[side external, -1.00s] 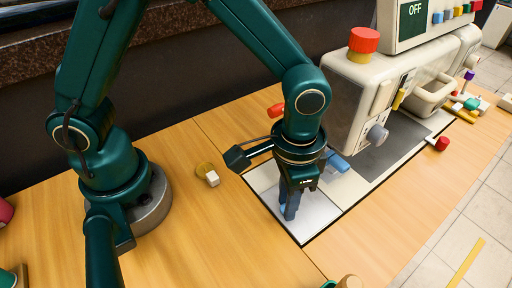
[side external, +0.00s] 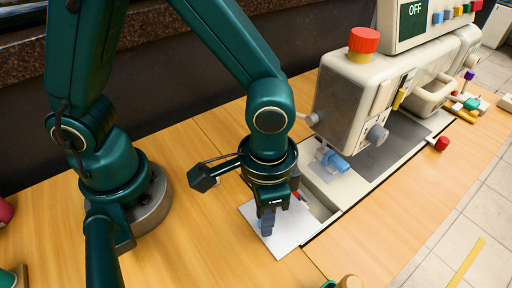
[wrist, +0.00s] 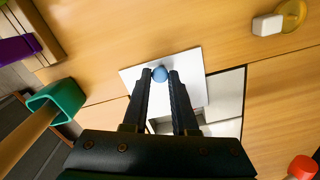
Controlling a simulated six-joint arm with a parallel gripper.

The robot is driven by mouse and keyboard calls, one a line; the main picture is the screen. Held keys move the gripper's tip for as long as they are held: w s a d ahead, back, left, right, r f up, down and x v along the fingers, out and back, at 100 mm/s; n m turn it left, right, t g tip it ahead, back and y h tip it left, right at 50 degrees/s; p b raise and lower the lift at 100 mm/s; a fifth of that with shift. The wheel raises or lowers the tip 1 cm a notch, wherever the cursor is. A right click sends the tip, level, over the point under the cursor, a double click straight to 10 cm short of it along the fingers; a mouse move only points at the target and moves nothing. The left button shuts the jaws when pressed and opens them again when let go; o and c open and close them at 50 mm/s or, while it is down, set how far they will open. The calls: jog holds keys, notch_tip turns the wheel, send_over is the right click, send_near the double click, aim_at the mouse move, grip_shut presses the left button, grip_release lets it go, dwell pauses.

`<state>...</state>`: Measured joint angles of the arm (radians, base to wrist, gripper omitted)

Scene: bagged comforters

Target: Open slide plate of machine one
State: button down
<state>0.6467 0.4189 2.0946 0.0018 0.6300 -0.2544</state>
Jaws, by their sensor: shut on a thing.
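Machine one (side external: 340,110) is the cream sewing machine with a red knob on top and a screen reading OFF. Its white slide plate (side external: 289,234) lies out to the left of the bed, partly over the wooden table. A recess (side external: 318,209) is uncovered between the plate and the machine. My gripper (side external: 267,218) points down over the plate. In the wrist view its two fingers are shut on a small blue knob (wrist: 160,74) on the plate (wrist: 190,63). The knob is mostly hidden by the fingers in the side view.
A blue presser part (side external: 334,160) hangs by the machine over the bed. A red button (side external: 442,144) sits at the right front. A white block (wrist: 267,25) and a yellow disc (wrist: 292,14) lie on the table. The table to the left is largely clear.

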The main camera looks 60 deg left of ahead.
jog(key=shift+s, duration=2)
jog(key=c, duration=0.7)
grip_release()
jog(key=shift+r, duration=2.6)
